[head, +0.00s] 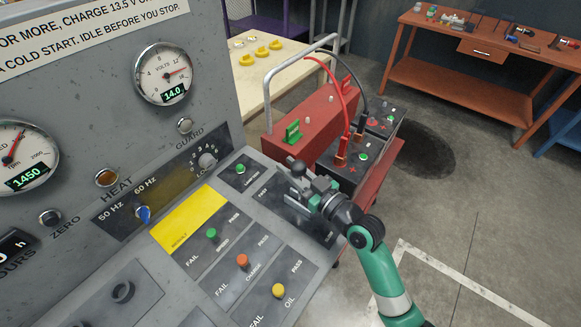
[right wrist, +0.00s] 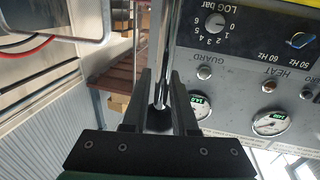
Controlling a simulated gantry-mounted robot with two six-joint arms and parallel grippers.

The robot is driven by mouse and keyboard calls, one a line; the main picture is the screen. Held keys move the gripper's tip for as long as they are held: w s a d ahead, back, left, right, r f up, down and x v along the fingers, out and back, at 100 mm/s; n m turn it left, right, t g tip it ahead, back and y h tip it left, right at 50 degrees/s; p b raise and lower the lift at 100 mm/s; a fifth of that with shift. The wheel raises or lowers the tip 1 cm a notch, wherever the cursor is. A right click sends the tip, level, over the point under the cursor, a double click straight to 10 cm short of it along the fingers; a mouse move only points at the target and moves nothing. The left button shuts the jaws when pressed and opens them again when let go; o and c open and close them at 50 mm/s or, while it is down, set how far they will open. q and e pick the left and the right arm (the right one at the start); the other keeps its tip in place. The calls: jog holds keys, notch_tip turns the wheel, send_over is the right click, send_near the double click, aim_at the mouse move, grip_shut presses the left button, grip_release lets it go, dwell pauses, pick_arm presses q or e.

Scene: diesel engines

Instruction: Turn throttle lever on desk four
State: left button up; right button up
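The throttle lever (head: 297,168) stands at the right end of the grey desk's sloped panel, its dark knob showing just beyond my right gripper (head: 302,188). In the right wrist view a thin metal rod with a dark end (right wrist: 161,60) runs between the two fingers of my right gripper (right wrist: 159,78). Narrow gaps show on both sides of the rod, so the fingers look open around it, not closed on it. The lever's base is partly hidden by the gripper in the head view. My left gripper is not in view.
A red cart with batteries (head: 357,150) stands close behind the gripper. An orange workbench (head: 480,72) is farther back.

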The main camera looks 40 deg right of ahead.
grip_shut()
